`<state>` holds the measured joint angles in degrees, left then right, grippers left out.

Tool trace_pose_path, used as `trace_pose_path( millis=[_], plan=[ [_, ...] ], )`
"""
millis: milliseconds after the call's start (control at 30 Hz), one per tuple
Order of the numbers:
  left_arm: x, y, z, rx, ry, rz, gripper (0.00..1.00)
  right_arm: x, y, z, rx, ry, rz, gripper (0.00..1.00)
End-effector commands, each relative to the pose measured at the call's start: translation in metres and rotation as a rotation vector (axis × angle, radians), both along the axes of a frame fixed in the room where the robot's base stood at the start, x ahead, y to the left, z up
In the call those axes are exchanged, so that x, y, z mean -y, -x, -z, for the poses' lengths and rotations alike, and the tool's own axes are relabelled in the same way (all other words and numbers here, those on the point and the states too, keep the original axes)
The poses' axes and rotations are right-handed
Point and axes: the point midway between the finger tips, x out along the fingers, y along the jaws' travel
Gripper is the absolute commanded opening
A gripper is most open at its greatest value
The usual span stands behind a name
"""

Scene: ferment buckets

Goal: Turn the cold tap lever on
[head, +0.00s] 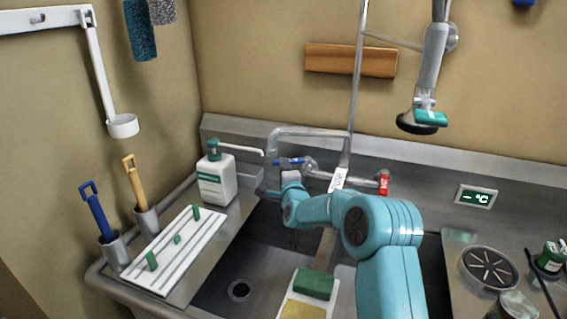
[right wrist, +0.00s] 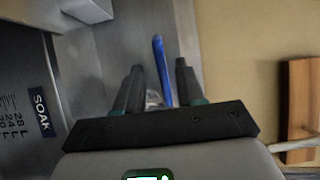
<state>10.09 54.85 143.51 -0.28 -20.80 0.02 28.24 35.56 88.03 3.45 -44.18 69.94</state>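The cold tap lever (head: 288,161) is a blue bar on the left end of the metal tap (head: 318,173) behind the sink. It points left, toward the soap bottle. In the right wrist view, the blue lever (right wrist: 162,70) shows between the two open black fingers of my right gripper (right wrist: 159,68), with gaps on both sides. I cannot tell whether the lever lies within the fingers' depth or beyond them. My left gripper is out of view.
The red hot lever (head: 384,182) is on the tap's right end. A white soap bottle (head: 217,180) stands left of the tap. A spray head (head: 422,119) hangs at upper right. A green-and-yellow sponge tray (head: 294,309) is at the sink's front.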

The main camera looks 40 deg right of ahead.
Motion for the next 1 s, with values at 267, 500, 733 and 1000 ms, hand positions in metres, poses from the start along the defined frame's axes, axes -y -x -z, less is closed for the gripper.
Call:
trace_pose_path(
  millis=[267,500,733,1000],
  plan=[
    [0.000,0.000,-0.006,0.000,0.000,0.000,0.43,0.012,-0.017,0.000,0.001,-0.001,0.000,0.38],
    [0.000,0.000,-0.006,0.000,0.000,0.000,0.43,0.013,-0.018,0.000,0.000,0.000,0.000,0.38],
    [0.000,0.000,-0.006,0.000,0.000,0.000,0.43,0.012,-0.018,0.000,0.001,0.001,0.000,0.00],
    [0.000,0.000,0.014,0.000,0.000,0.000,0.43,0.021,-0.011,0.004,0.010,0.001,-0.014,0.00]
  ],
)
